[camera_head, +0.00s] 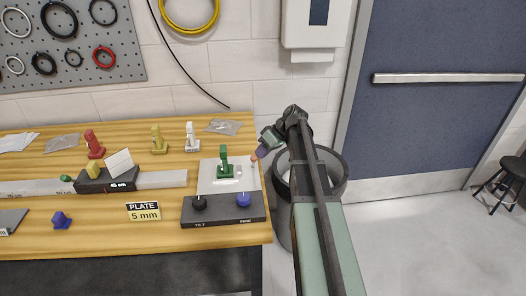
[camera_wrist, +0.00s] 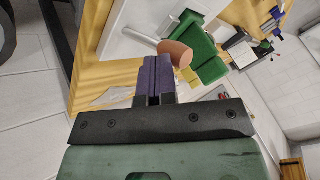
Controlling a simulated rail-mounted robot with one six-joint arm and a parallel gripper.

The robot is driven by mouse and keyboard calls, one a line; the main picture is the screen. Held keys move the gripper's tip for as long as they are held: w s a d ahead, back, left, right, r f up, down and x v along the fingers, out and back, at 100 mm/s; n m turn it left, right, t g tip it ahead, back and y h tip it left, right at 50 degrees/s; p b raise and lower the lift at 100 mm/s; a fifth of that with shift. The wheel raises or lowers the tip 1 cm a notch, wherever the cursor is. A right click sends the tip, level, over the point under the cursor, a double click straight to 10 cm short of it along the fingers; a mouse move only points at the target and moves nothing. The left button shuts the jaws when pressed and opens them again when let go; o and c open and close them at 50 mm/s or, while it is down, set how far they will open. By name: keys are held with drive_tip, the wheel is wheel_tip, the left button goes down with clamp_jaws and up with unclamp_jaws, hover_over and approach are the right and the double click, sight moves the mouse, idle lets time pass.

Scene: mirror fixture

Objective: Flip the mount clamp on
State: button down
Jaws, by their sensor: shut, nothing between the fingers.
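A green upright piece (camera_head: 224,165) stands on the white plate (camera_head: 206,182) of a fixture at the table's right end. My gripper (camera_head: 262,152) is at the plate's right edge. Its purple fingers (camera_wrist: 153,75) are together and hold nothing. A copper-coloured rounded end (camera_wrist: 175,52) is just beyond the fingertips in the wrist view, close to or touching them; I cannot tell which. It may be the clamp's handle. The green piece is behind it in the wrist view (camera_wrist: 200,45). The clamp's position is unclear.
A dark control base (camera_head: 222,208) with a black and a blue knob fronts the plate. Red (camera_head: 94,144), yellow (camera_head: 158,140) and white (camera_head: 191,137) pieces stand behind and left. A grey bin (camera_head: 333,180) is right of the table.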

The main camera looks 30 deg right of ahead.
drive_tip(key=shift+s+a+f, duration=0.3)
drive_tip(key=shift+s+a, duration=0.05)
drive_tip(key=shift+s, duration=0.25)
drive_tip(key=shift+w, duration=0.1)
